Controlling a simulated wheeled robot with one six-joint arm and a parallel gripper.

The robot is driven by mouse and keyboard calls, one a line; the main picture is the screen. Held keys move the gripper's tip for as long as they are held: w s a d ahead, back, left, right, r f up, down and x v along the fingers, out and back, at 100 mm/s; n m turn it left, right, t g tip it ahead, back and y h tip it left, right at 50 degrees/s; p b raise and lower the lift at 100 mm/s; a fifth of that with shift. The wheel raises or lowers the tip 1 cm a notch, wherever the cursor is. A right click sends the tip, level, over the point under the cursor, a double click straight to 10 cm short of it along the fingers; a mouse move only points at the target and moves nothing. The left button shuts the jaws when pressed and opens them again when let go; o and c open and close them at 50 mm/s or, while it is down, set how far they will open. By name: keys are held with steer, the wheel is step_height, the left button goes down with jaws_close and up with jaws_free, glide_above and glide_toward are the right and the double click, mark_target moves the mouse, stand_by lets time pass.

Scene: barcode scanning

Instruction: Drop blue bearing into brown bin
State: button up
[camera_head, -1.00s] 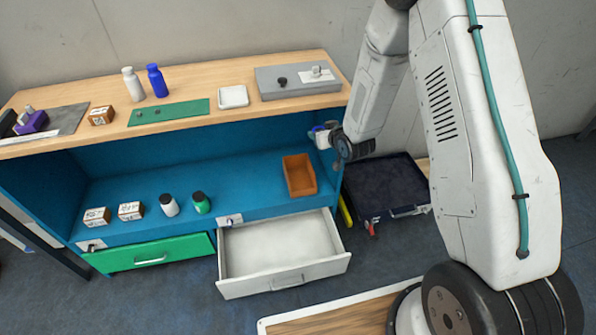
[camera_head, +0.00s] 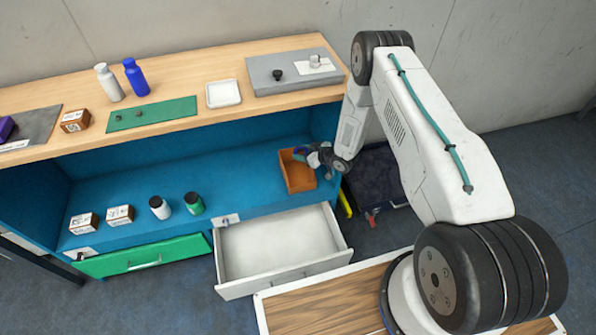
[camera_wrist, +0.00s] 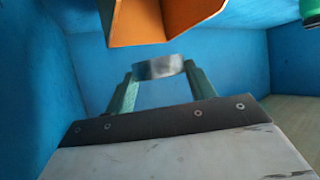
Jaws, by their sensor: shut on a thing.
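The brown bin (camera_head: 296,175) is an open orange-brown box on the blue shelf, at its right end. It also shows in the wrist view (camera_wrist: 165,18) at the top, beyond my fingertips. My gripper (camera_head: 303,155) reaches in from the right, by the bin's back right part. In the wrist view its two green fingers (camera_wrist: 158,70) are shut on a ring-shaped bearing (camera_wrist: 158,67), which looks metallic grey there. The bearing shows apart from the bin in that view. In the head view I cannot make out the bearing clearly.
A white drawer (camera_head: 278,245) stands open below the bin, and a green drawer (camera_head: 145,256) is to its left. Black-capped bottles (camera_head: 193,204) and small boxes (camera_head: 120,215) stand on the left shelf. The wooden top (camera_head: 180,105) overhangs the shelf. The shelf's middle is clear.

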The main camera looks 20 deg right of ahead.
steer(key=shift+f, duration=2.05)
steer(key=o, duration=1.2)
step_height(320, 180, up, 4)
steer(key=s+r, duration=0.1)
steer(key=s, duration=1.5)
steer(key=shift+a, duration=0.1)
